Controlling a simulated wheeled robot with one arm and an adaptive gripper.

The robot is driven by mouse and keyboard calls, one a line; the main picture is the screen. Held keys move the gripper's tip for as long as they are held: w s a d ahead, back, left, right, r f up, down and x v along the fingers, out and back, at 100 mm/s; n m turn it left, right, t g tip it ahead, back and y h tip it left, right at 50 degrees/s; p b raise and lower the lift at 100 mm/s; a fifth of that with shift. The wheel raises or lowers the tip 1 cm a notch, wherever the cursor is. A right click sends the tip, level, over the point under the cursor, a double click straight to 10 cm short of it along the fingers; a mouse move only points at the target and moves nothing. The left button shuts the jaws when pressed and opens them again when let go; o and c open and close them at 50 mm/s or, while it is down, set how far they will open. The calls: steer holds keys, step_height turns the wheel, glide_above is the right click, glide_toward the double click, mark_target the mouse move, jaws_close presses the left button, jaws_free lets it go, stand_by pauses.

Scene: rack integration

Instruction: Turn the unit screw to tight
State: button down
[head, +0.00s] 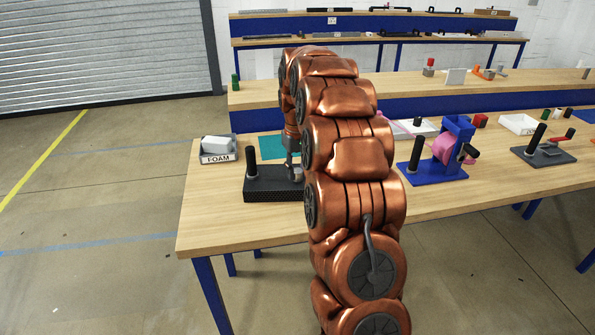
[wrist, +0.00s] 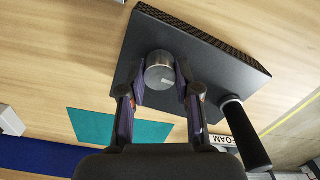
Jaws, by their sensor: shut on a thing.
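The unit (head: 270,188) is a dark block with a black upright handle (head: 251,164) on the near left of the table. In the wrist view the unit (wrist: 215,62) fills the upper right, with its handle (wrist: 246,133) at the lower right. The unit screw (wrist: 159,70) has a round silver head on the unit's face. My gripper (wrist: 161,84) has a finger on each side of the screw head and is shut on it. In the head view my gripper (head: 293,165) is partly hidden by my arm, and the screw is hard to make out.
A grey bin marked FOAM (head: 218,150) stands left of the unit on the wooden table (head: 212,220). A teal mat (wrist: 118,127) lies behind the unit. A blue stand with a pink roll (head: 440,160) stands to the right. The table's left front corner is clear.

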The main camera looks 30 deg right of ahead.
mark_target(297, 171)
stand_by(0.4)
steer(key=c, duration=0.8)
jaws_free()
steer(key=shift+r, duration=6)
